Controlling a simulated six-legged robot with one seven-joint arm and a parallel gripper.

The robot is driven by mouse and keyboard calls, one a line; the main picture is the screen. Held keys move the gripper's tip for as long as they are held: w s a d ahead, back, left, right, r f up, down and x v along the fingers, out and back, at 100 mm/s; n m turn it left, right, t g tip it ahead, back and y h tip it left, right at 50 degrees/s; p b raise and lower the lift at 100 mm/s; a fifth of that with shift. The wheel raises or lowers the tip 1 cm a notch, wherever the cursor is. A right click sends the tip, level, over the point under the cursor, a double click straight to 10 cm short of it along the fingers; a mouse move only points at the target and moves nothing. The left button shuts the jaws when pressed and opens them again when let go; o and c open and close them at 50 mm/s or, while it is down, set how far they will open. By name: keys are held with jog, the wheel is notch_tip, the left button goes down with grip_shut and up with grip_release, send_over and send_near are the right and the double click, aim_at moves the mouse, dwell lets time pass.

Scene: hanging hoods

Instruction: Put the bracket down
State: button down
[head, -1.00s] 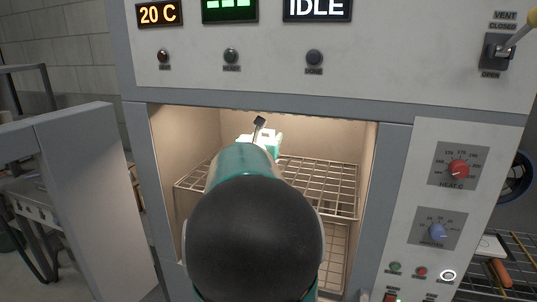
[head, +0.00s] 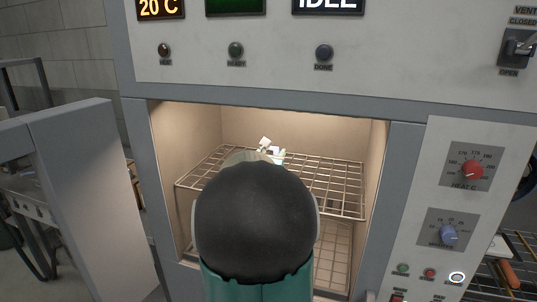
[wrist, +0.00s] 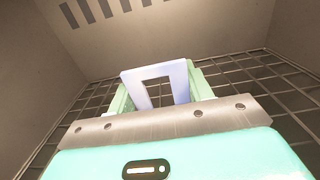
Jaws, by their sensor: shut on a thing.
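The bracket (wrist: 180,80) is a pale lavender piece with a rectangular opening. In the wrist view it stands between the pale green fingers of my gripper (wrist: 158,92), which is shut on it. In the head view the bracket (head: 265,141) is a small whitish shape inside the lit oven, low over the back part of the upper wire rack (head: 330,178). My own arm hides most of the gripper there. I cannot tell whether the bracket touches the rack.
The oven door (head: 85,205) stands open on the left. The control panel (head: 462,200) with red and blue knobs is right of the opening. The rack's right side is bare. A lower rack (head: 335,255) lies below.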

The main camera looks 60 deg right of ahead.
jog(key=shift+d, duration=0.15)
jog(key=shift+s, duration=0.15)
jog(key=c, duration=0.6)
grip_release()
jog(key=shift+f, duration=0.2)
jog(key=shift+r, duration=0.15)
jog(key=a, duration=0.4)
jog(key=s+a, duration=0.1)
jog(key=a, duration=0.3)
jog(key=s+a, duration=0.1)
jog(key=a, duration=0.3)
jog(key=shift+w, duration=0.1)
